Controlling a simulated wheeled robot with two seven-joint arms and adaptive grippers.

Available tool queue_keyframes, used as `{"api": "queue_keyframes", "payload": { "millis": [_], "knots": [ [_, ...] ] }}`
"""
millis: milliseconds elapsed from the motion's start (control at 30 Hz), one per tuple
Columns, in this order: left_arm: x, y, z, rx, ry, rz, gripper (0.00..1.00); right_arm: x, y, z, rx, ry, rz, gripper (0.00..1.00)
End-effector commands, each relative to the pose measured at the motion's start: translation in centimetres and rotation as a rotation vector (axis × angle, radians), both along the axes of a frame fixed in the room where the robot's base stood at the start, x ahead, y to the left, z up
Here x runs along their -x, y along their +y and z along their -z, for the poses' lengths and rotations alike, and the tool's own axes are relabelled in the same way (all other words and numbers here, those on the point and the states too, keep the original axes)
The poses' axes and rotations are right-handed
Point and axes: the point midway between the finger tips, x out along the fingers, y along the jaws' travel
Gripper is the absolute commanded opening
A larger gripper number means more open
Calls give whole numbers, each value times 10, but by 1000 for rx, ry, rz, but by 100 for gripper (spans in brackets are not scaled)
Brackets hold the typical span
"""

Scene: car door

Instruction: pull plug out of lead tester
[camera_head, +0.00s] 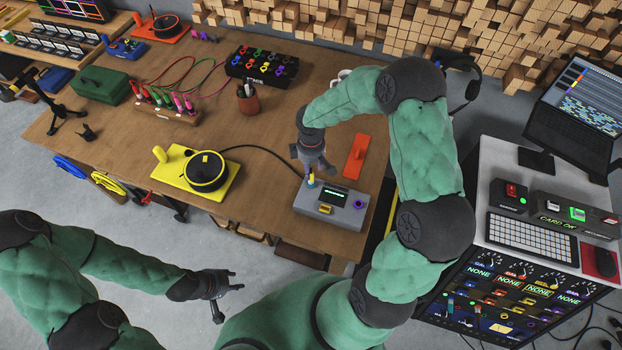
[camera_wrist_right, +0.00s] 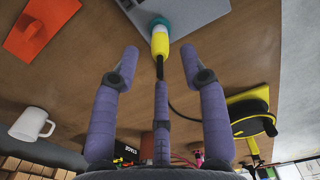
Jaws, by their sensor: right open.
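The lead tester (camera_head: 338,207) is a grey box with a small green display at the table's front right corner. A yellow plug (camera_head: 311,181) stands in a teal socket at its left end; both also show in the wrist view, the plug (camera_wrist_right: 160,45) and the tester's grey edge (camera_wrist_right: 190,12). A black cable runs from the plug to a yellow reel (camera_head: 205,170). My right gripper (camera_head: 313,168) is just above the plug, pointing down. In the wrist view its spread fingers (camera_wrist_right: 160,62) lie on either side of the plug without visible contact. My left gripper (camera_head: 228,295) is empty, its fingers apart, off the table.
An orange block (camera_head: 355,155) lies behind the tester. A white mug (camera_wrist_right: 31,123) and a black box with coloured jacks (camera_head: 262,66) stand further back. A pen cup (camera_head: 247,99) stands mid-table. A white bench (camera_head: 500,190) with devices is at right. The table's middle is fairly clear.

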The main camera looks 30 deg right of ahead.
Motion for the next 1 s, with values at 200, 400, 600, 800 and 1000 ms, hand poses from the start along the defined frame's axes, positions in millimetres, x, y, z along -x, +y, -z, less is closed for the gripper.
{"api": "queue_keyframes", "payload": {
  "millis": [200, 400, 600, 800, 1000],
  "knots": [
    [0, 0, 24, 0, 0, 0, 40, 1, 0, 32, 0, 3, -1, 44],
    [0, 0, 44, 0, 0, 0, 40, 0, 0, 57, 0, 1, -1, 44],
    [0, 0, 55, 0, 0, 0, 40, 0, 0, 71, 0, 0, -1, 44],
    [0, 0, 55, 0, 0, 0, 40, 0, 0, 72, 0, 0, 0, 44],
    [0, 0, 54, 0, 0, 0, 40, 0, 0, 72, 0, 0, 0, 44]
  ]
}}
